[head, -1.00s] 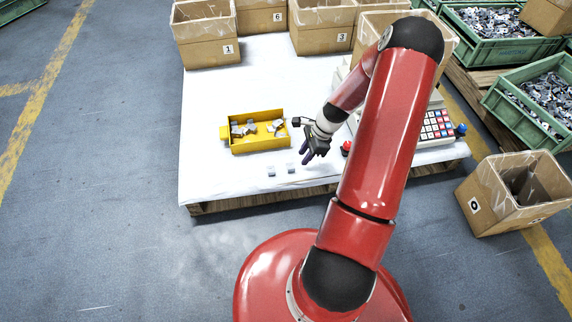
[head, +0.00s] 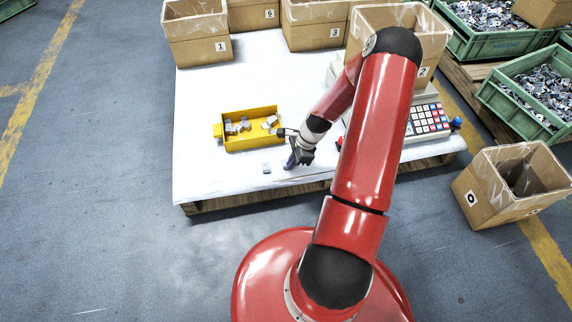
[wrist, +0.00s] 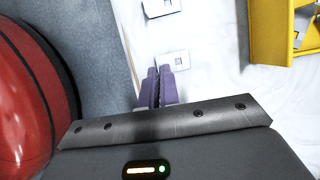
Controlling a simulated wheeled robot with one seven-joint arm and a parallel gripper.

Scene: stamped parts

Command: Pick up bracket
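The small grey bracket (wrist: 176,60) with a square hole lies on the white tabletop, just beyond my fingertips in the wrist view. My gripper (wrist: 161,72) has two purple fingers that look close together, with only a thin dark line between them. I cannot tell whether they are slightly open or shut, or whether they touch the bracket. A second bracket (wrist: 161,6) lies farther up in the wrist view and to the left of my gripper (head: 291,163) in the head view (head: 266,168). In the head view my gripper is low over the table and hides the nearer bracket.
A yellow bin (head: 252,146) with several grey parts stands behind and left of my gripper. A keypad console (head: 428,119) and a red button (head: 340,142) are to the right. Cardboard boxes (head: 199,50) line the back. The table's left part (head: 200,170) is clear.

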